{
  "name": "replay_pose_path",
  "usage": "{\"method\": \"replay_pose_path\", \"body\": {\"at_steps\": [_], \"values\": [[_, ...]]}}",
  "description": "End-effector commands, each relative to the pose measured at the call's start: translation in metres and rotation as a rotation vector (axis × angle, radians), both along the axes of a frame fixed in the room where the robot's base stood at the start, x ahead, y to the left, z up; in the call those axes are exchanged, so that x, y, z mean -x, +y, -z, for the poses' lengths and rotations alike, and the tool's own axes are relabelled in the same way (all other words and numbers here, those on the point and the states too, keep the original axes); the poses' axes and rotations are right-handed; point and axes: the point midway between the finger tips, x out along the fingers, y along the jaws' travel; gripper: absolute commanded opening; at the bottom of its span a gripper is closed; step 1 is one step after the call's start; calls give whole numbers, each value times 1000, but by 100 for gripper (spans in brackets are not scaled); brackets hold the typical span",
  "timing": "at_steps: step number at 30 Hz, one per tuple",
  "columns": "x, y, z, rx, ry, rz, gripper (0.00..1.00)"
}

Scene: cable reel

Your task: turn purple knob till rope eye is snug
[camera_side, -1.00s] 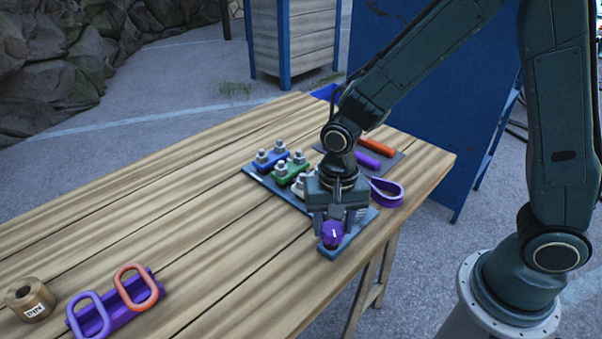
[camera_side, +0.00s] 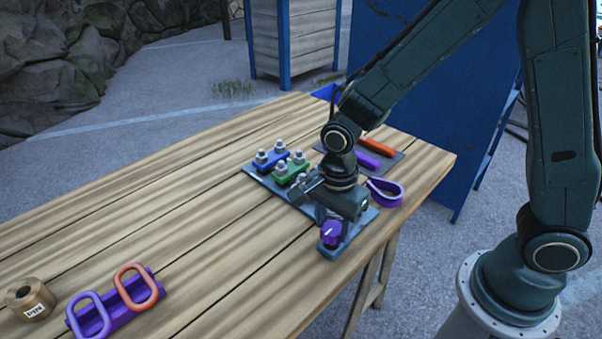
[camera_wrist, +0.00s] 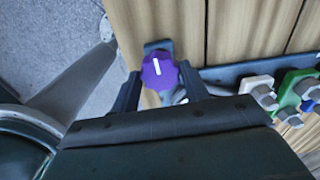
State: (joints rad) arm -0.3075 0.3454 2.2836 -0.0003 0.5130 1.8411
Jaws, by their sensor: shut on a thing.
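The purple knob (camera_side: 331,233) with a white mark sits at the near end of the grey base plate (camera_side: 327,252). My gripper (camera_wrist: 160,82) is shut on the knob; in the wrist view the knob (camera_wrist: 160,70) is between the two fingers, its white line nearly upright in the picture. In the side view my gripper (camera_side: 334,222) is above the knob and partly covers it. A purple rope eye (camera_side: 386,192) sticks out past the right side of the plate. How tightly it sits is hidden behind my gripper.
Blue (camera_side: 272,158) and green (camera_side: 291,171) clamps with bolts stand on the plate. Orange (camera_side: 376,146) and purple (camera_side: 366,160) bars lie behind my gripper. A purple holder (camera_side: 120,307) with two loops and a brown roll (camera_side: 31,299) stand front left. The table's middle is clear.

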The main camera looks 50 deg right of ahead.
Motion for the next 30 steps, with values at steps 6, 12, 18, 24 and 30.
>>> {"method": "replay_pose_path", "body": {"at_steps": [6, 12, 18, 24, 30], "values": [[-2, 0, -2, 0, -5, 50, 22], [-2, 0, -1, 0, -5, 57, 22], [-2, 0, -1, 0, -5, 56, 47], [-1, 0, -1, 0, -3, 54, 66], [-1, 0, -1, 0, -2, 53, 66]]}}
